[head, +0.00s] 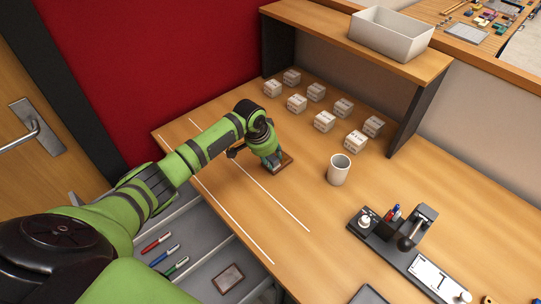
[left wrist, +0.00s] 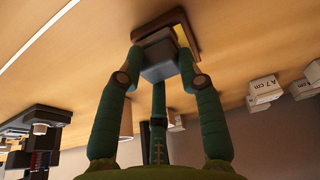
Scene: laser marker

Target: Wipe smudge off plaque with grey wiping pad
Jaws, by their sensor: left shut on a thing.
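The plaque (head: 288,160) lies on the desk, with a brown wooden frame; it also shows in the left wrist view (left wrist: 192,22), with a strip of yellow plate (left wrist: 183,36). My left gripper (head: 270,160) is over the plaque, shut on the grey wiping pad (left wrist: 158,60). The pad is at the plaque's face and covers most of it; I cannot tell whether it presses on it. No smudge can be made out. My right gripper is not in view.
A white cup (head: 339,170) stands right of the plaque. Several labelled white boxes (head: 324,121) stand behind, under a shelf with a white bin (head: 390,36). A black marking device (head: 405,235) is at the front right. An open drawer (head: 205,235) holds pens and a brown framed piece (head: 229,279).

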